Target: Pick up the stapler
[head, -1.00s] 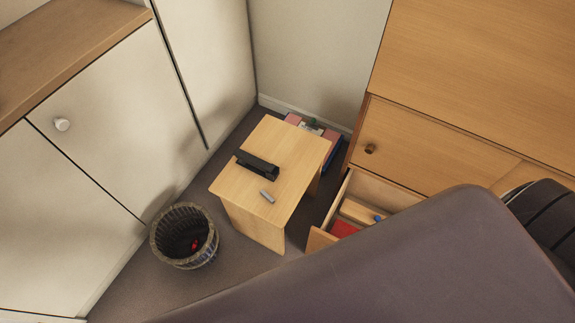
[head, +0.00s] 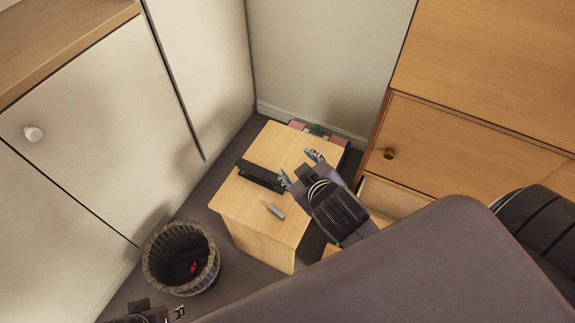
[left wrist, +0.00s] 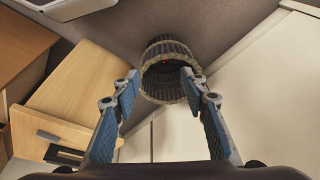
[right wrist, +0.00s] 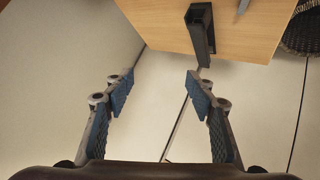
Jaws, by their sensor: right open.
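The black stapler (head: 262,175) lies on the small light wood table near its left edge in the head view. It shows at the top of the right wrist view (right wrist: 201,30), on the tabletop beyond my right fingertips. My right gripper (head: 300,168) is open above the table, to the right of the stapler, with nothing between its fingers. My left gripper (head: 177,313) is only partly seen at the bottom edge of the head view. In the left wrist view (left wrist: 160,88) its fingers are apart and empty, with the basket beyond them.
The small table (head: 240,202) also bears a small grey object (head: 274,211). A woven basket (head: 155,275) with something red inside stands on the floor. White cabinets (head: 75,150) close off the left. A wooden desk unit (head: 430,150) with an open drawer (head: 385,198) stands at the right.

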